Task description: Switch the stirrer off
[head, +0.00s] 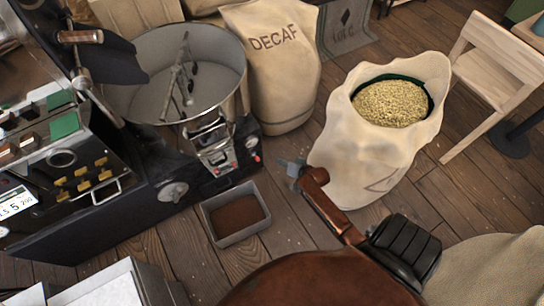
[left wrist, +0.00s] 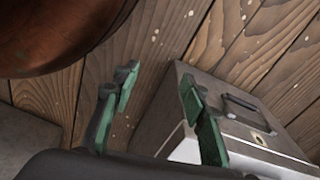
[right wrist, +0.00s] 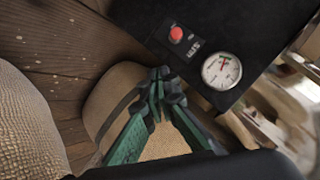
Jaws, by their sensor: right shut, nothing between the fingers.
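The stirrer (head: 178,82) stands with its arms inside the round metal cooling pan (head: 243,92). On the black housing below the pan is a red button (head: 257,158) with a gauge beside it. In the right wrist view the red button (right wrist: 176,34) sits above a small white label, with the round gauge (right wrist: 222,71) to its right. My right gripper (head: 288,163) is shut and empty, to the right of the housing and apart from the button. Its fingertips (right wrist: 161,82) also show below the button. My left gripper (left wrist: 158,95) shows only in the left wrist view, open and empty.
A DECAF sack (head: 275,75) stands behind the housing. An open sack of beans (head: 350,145) is right of my right gripper. A bin of brown grounds (head: 207,222) is on the floor. A grey metal box (left wrist: 245,125) is near my left gripper.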

